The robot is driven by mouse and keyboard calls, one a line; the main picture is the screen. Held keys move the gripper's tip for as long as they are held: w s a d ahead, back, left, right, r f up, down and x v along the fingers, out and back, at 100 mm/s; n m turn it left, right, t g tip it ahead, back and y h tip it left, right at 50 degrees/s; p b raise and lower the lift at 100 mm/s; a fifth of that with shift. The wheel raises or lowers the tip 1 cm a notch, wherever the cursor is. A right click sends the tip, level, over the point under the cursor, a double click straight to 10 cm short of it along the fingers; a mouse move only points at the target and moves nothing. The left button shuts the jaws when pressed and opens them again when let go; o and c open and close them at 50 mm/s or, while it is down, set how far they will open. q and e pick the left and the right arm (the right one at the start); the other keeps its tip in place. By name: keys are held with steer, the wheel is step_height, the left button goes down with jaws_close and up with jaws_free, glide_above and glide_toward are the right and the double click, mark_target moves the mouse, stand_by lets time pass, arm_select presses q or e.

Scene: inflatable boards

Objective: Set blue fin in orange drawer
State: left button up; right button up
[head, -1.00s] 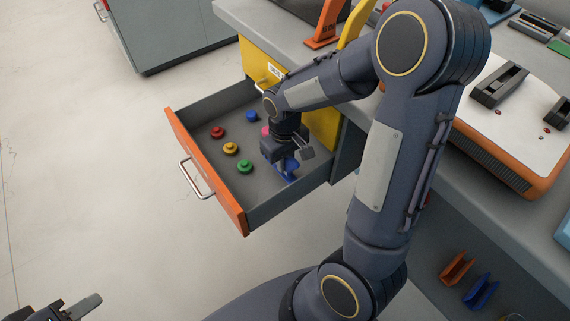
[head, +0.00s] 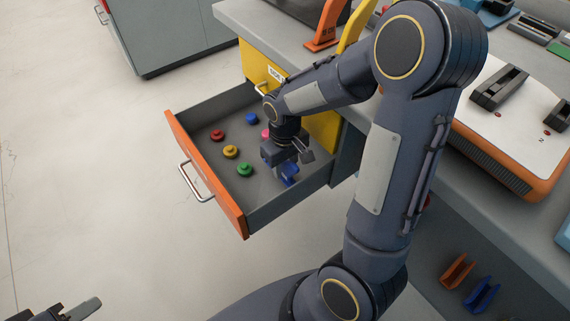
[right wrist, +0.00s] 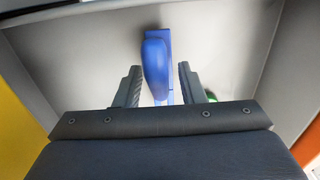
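The orange-fronted drawer (head: 212,172) stands pulled out of the yellow cabinet. The blue fin (head: 290,174) is in its near right corner, partly hidden by my right gripper (head: 285,165). In the right wrist view the blue fin (right wrist: 156,68) lies between the two spread fingers of my right gripper (right wrist: 157,86), with a gap on each side. The right gripper is open and its fingers do not touch the fin. Only the end of my left gripper (head: 78,310) shows at the bottom left; its opening cannot be made out.
Red (head: 217,135), yellow (head: 231,152), green (head: 245,168), blue (head: 251,118) and pink (head: 265,133) knobs sit on the drawer floor. Orange (head: 457,271) and blue (head: 482,294) clips lie at the lower right. The floor left of the drawer is clear.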

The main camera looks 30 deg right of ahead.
step_height(320, 180, up, 12)
steer(key=p, duration=0.3)
steer(key=shift+f+p, duration=0.2)
steer(key=shift+p, duration=0.15)
steer(key=s+a+r+m+t+y, duration=0.1)
steer(key=s+a+r+t+y, duration=0.1)
steer(key=s, duration=0.5)
steer(key=s+a+r+m+t+y, duration=0.1)
steer(key=s+a+r+t, duration=0.2)
steer(key=s, duration=0.5)
steer(key=shift+s+a+r+m+t+y, duration=0.2)
steer(key=shift+a+r+m+t+y, duration=0.15)
steer(key=shift+a, duration=0.2)
